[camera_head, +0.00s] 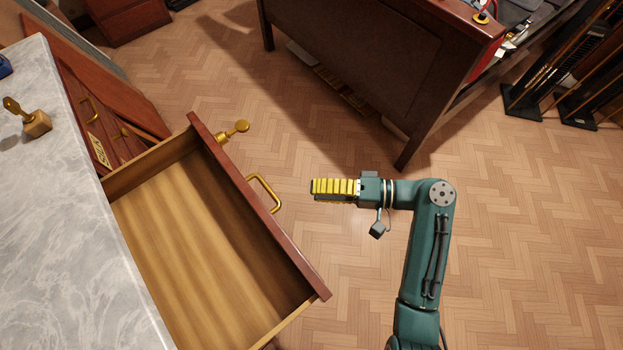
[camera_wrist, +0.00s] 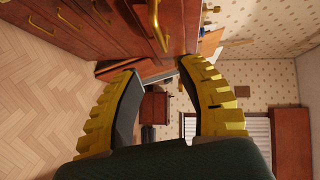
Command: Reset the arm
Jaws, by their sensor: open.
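My gripper (camera_head: 314,190) has yellow ribbed fingers on a green arm. In the head view it is over the floor, a little to the right of the open drawer's brass handle, with a gap between them. In the wrist view my gripper (camera_wrist: 160,72) shows its two fingers spread apart with nothing between them. The head view shows the fingers edge-on, pointing left towards the drawer.
The drawer (camera_head: 243,218) is pulled out and its inside looks empty. A marble-topped cabinet (camera_head: 75,215) stands at the left, with a small brass-and-wood object (camera_head: 28,120) on it. A dark wooden desk (camera_head: 350,55) stands behind. The parquet floor (camera_head: 530,230) at the right is clear.

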